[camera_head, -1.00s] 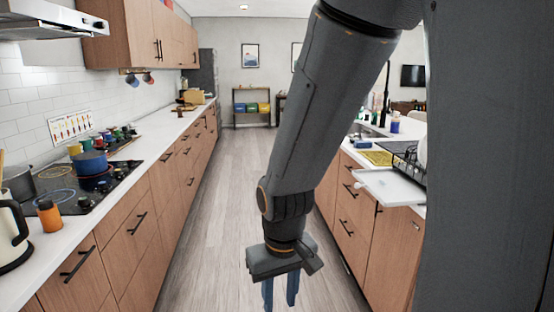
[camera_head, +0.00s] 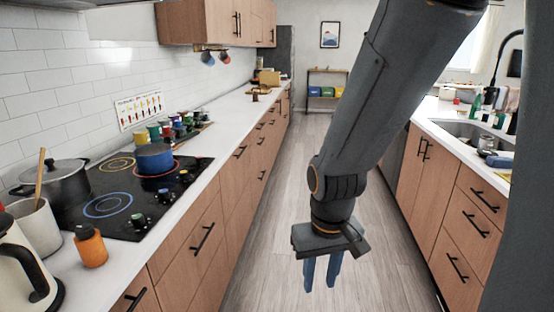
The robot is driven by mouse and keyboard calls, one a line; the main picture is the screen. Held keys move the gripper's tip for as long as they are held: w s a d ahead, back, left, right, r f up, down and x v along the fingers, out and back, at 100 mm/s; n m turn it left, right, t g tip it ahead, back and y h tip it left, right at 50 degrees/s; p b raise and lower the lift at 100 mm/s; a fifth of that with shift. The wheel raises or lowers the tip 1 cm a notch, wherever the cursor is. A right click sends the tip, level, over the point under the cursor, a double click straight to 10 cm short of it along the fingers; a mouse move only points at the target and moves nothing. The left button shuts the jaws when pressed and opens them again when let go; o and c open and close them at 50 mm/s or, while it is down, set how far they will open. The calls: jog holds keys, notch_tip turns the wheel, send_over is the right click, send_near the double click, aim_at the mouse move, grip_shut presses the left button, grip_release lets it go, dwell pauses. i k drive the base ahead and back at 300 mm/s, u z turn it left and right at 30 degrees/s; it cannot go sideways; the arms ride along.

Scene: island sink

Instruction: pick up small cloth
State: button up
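My gripper (camera_head: 322,288) hangs over the wooden floor of the aisle, pointing down. Its two blue fingers are apart with nothing between them. I cannot pick out a small cloth for certain. A sliver of something yellow (camera_head: 504,177) shows on the right counter below the sink, mostly hidden behind my column. A pale pinkish thing (camera_head: 509,99) lies at the back of that counter, too small to identify. Both are well away from the gripper.
The right counter holds a sink (camera_head: 468,131) with bottles beside it. On the left are a cooktop (camera_head: 110,212) with a blue pot (camera_head: 154,160), a grey pot (camera_head: 55,185), an orange jar (camera_head: 91,248) and a kettle (camera_head: 22,265). The aisle floor (camera_head: 290,190) between is clear.

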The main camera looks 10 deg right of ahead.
aim_at(497, 162)
jog(key=z, duration=0.15)
jog(key=i, duration=1.8)
jog(key=z, duration=1.15)
jog(key=i, duration=1.05)
jog(key=z, duration=1.6)
jog(key=i, duration=1.05)
jog(key=z, duration=0.2)
